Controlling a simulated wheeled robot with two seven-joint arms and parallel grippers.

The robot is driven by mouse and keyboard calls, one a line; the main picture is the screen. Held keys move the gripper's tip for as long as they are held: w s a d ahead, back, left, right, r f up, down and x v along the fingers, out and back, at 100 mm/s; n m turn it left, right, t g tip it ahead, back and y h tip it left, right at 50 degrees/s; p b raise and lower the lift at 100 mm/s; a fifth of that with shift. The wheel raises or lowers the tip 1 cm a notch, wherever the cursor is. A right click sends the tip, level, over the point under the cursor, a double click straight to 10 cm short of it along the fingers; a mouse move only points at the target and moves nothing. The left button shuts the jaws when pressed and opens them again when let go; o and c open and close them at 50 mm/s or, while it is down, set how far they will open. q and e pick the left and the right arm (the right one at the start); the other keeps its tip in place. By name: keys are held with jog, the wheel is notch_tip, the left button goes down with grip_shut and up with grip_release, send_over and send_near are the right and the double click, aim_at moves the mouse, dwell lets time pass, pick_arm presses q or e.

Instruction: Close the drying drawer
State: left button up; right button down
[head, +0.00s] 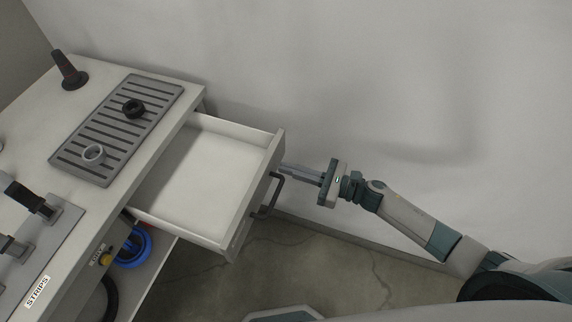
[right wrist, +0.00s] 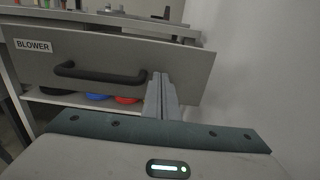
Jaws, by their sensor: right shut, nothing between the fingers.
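The open drawer (head: 200,178) is pulled out of the bench's right side in the head view, and its inside is empty. Its front panel carries a dark bar handle (head: 267,196). My right gripper (head: 284,167) is shut and empty, its fingertips at the drawer front near the upper end of the handle. In the right wrist view the drawer front (right wrist: 120,95) bears a label "BLOWER", and the shut fingers (right wrist: 161,78) stand just right of the handle (right wrist: 100,74). Whether they touch the panel I cannot tell. My left gripper is not in view.
A blue coil (head: 134,247) lies on a shelf below the drawer. The wall runs close behind.

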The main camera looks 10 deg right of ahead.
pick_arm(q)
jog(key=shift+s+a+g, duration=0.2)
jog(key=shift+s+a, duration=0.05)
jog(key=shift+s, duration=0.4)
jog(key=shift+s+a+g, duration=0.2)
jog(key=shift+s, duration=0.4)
pick_arm(e)
jog(key=shift+w+a, duration=0.35)
jog(key=shift+a, duration=0.25)
